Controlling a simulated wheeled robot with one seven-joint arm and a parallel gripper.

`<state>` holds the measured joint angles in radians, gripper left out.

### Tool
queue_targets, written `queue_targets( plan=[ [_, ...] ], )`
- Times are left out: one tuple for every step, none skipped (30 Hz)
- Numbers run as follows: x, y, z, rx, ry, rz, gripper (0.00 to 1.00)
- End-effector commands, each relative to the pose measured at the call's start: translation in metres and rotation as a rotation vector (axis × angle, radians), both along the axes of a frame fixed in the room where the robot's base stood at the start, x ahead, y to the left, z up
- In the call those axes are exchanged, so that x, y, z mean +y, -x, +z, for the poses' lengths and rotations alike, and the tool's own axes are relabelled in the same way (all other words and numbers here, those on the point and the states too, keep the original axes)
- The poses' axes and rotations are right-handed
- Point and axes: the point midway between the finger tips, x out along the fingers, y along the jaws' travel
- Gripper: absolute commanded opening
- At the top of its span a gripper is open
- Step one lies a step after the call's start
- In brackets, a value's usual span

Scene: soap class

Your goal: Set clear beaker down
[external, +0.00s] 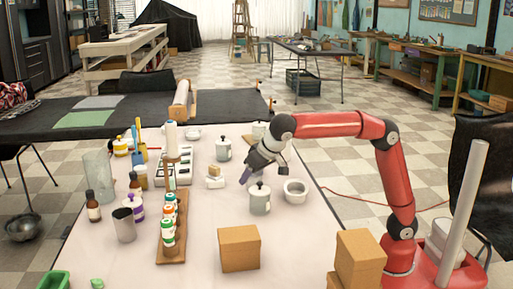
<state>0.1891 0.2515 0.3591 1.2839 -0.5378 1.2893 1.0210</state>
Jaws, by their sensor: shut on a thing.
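My gripper (250,172) is at the end of the red arm, above the middle right of the white table. It points down and to the left and is shut on the clear beaker, which is too small and see-through here to make out well. The gripper is just behind a grey lidded pot (260,199) and left of a metal bowl (295,191). I cannot tell whether the beaker touches the table. A tall clear glass vessel (97,172) stands upright at the table's left side.
A wooden rack of bottles (172,247), a dark metal cup (124,225) and several jars fill the left half. A cardboard box (239,248) stands in front. Another lidded pot (223,149) and a small white item (215,181) are left of my gripper. Bare table (305,232) lies front right.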

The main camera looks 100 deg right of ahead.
Motion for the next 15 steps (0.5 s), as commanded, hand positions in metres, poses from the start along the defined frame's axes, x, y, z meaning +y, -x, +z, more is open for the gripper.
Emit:
queue_targets(
  plan=[
    [-0.0001,0.0002,-0.0033,-0.001,0.000,0.000,0.27],
    [0.0000,0.0001,-0.0038,-0.003,0.000,0.001,0.27],
    [0.0001,0.0001,-0.0040,-0.003,0.000,0.001,0.27],
    [0.0002,0.0000,-0.0037,-0.003,0.000,0.001,0.27],
    [0.0003,0.0000,-0.0035,-0.003,0.000,0.001,0.27],
    [0.0003,0.0000,-0.0034,-0.003,0.000,0.001,0.27],
    [0.0002,0.0000,-0.0034,-0.003,0.000,0.001,0.27],
    [0.0003,0.0001,-0.0033,-0.003,0.000,0.001,0.27],
    [0.0003,0.0000,-0.0037,-0.003,0.000,0.001,0.27],
    [0.0003,0.0000,-0.0045,-0.002,0.000,0.001,0.27],
    [0.0004,0.0000,-0.0056,-0.002,0.000,0.001,0.27],
    [0.0004,0.0001,-0.0073,-0.002,0.000,0.001,0.27],
    [0.0004,0.0000,-0.0083,-0.001,0.000,0.000,0.27],
    [0.0004,0.0001,-0.0069,-0.002,0.000,0.001,0.54],
    [0.0004,0.0001,-0.0067,-0.001,0.000,0.000,0.59]
  ],
)
